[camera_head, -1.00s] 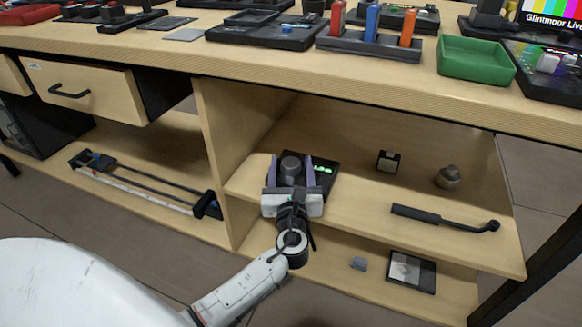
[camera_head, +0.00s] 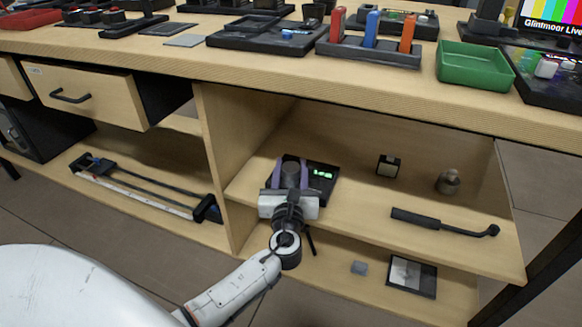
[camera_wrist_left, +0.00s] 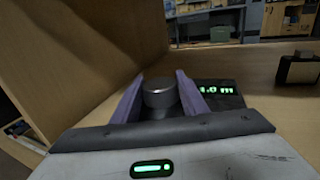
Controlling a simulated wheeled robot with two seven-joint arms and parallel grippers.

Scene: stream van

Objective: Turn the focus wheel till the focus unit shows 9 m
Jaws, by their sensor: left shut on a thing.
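The focus unit (camera_head: 322,180) is a black box with a green display on the middle shelf under the desk. In the left wrist view its display (camera_wrist_left: 217,90) ends in ".0 m"; the leading digit is partly hidden and hard to read. The focus wheel (camera_wrist_left: 160,93) is a dark grey round knob, mostly hidden by my gripper in the head view. My left gripper (camera_head: 290,168) has its purple fingers on either side of the wheel and is shut on it. My right gripper is not in view.
On the same shelf are a small dark box (camera_head: 388,165), a grey rounded object (camera_head: 448,181) and a black-handled tool (camera_head: 440,220). A wooden divider (camera_head: 225,150) stands to the left. The desk top (camera_head: 180,57) overhangs the shelf.

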